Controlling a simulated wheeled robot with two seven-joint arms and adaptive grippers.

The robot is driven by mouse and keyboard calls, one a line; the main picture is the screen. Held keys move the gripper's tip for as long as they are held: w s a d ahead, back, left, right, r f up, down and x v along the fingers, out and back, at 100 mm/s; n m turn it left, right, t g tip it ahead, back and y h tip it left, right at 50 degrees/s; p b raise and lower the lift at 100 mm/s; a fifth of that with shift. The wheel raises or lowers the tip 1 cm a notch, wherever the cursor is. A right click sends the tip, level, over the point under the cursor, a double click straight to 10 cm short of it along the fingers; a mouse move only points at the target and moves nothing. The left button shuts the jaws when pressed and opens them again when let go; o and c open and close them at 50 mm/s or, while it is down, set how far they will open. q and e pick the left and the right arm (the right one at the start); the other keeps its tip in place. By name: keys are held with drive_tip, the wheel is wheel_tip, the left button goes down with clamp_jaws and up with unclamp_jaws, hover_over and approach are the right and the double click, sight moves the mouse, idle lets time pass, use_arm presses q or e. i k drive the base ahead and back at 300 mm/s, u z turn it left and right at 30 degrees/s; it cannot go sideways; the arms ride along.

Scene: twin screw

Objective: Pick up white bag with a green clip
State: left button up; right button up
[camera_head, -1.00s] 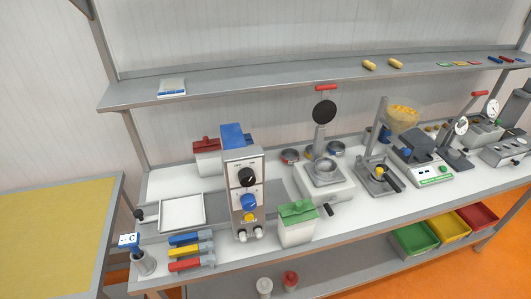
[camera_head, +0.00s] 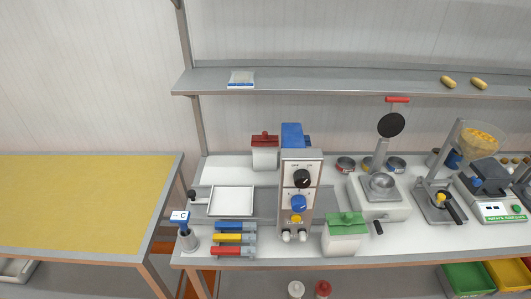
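The white bag with a green clip (camera_head: 345,234) stands upright near the front edge of the workbench, just right of the grey control box. Its body is white and a green clip closes its top. A similar white bag with a red clip (camera_head: 265,152) stands farther back, behind and left of the control box. Neither of my grippers shows in the head view, so nothing can be told of their opening or hold.
The control box (camera_head: 301,190) with knobs stands close to the green-clip bag's left. A press with a round black plate (camera_head: 378,207) stands to its right. Blue, yellow and red handled items (camera_head: 234,238) lie at left. A yellow-topped table (camera_head: 80,205) is far left.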

sight(341, 244)
drive_tip(key=z, duration=0.7)
